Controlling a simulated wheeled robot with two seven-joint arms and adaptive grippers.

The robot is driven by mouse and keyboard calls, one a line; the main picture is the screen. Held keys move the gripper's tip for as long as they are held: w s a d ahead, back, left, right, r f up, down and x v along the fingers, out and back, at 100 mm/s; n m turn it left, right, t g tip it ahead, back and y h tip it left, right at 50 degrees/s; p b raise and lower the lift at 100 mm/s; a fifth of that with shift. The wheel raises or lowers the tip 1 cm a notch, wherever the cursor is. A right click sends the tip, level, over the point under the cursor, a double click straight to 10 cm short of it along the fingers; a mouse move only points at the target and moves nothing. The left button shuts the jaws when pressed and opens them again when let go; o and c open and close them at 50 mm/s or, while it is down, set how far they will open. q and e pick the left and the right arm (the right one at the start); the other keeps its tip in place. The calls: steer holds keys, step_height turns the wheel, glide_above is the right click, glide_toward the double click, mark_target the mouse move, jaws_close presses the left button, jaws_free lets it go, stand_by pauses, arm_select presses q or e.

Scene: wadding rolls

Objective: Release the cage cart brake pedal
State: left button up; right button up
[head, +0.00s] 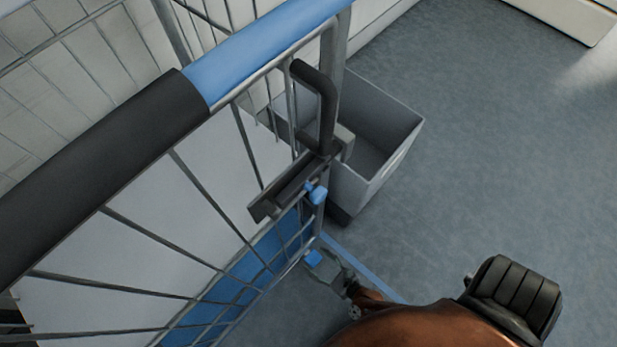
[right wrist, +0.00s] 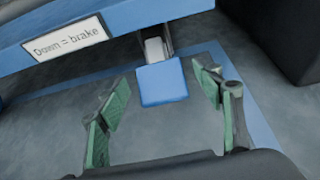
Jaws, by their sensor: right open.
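The cage cart (head: 228,60) fills the left of the head view, with a black and blue top bar. Its blue brake pedal (right wrist: 162,82) sticks out on a grey lever below the blue base edge in the right wrist view. It also shows small near the cart's lower corner in the head view (head: 312,258). My right gripper (right wrist: 161,79) is open, its green pads apart on either side of the pedal in the picture. Contact cannot be told. In the head view it is small, beside the pedal (head: 328,269). My left gripper is out of view.
A label (right wrist: 66,40) on the cart base reads "Down = brake". A grey open bin (head: 380,135) stands behind the cart's corner post. A black bent handle (head: 322,105) sticks out from the post. A blue line (head: 365,272) marks the floor. The grey floor to the right is clear.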

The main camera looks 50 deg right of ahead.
mark_target(310, 255)
steer(key=shift+b+x, duration=0.3)
steer(key=shift+x, duration=1.05)
steer(key=shift+c, duration=0.4)
jaws_close()
